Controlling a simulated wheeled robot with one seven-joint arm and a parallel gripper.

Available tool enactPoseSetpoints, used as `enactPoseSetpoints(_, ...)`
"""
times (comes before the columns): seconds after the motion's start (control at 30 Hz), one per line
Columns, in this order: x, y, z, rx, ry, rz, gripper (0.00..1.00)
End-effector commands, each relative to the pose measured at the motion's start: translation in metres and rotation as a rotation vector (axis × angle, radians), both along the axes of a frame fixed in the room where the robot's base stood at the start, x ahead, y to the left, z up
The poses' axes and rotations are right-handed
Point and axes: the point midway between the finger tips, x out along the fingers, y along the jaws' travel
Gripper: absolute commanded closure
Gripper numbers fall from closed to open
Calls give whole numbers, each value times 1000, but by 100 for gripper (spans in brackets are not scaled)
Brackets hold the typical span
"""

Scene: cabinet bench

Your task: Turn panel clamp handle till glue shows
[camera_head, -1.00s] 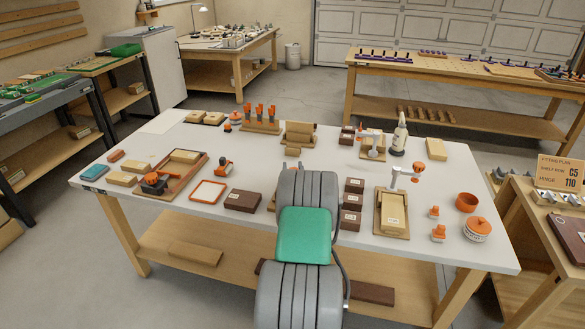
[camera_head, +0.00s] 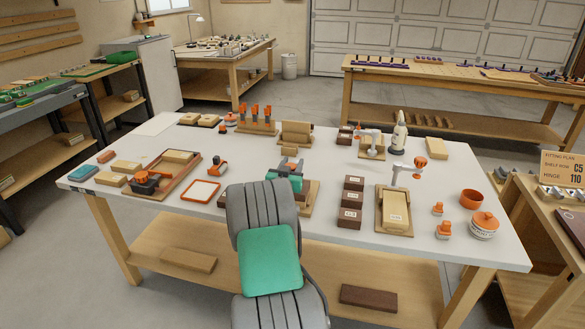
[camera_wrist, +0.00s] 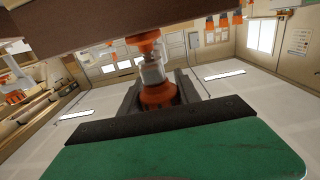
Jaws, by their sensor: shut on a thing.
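My gripper (camera_head: 290,165) shows in the head view as a green body with grey fingers, low over a wooden board (camera_head: 308,198) at mid-bench. In the wrist view its dark fingers (camera_wrist: 160,90) flank an orange handle (camera_wrist: 158,97) and are shut on it. A grey shaft (camera_wrist: 152,73) and an orange collar (camera_wrist: 145,42) line up beyond the handle, under a brown wooden piece (camera_wrist: 90,25). My arm and gripper hide most of this clamp in the head view. No glue can be made out.
Dark labelled blocks (camera_head: 351,200) stand close to the right of the board. A fixture with a pale block (camera_head: 395,208) is farther right. An orange frame (camera_head: 201,191) and a wooden tray (camera_head: 166,174) lie to the left.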

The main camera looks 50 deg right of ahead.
Motion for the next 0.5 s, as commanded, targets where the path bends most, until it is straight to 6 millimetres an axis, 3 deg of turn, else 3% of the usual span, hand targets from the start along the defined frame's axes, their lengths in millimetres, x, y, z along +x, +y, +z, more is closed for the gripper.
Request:
enactPoseSetpoints(0.07,0,1,-3,5,3,2,100)
enactPoseSetpoints(0.1,0,1,-3,5,3,2,58)
enactPoseSetpoints(0.33,-1,0,-1,3,1,0,40)
enactPoseSetpoints(0.5,-1,-1,-1,1,0,0,40)
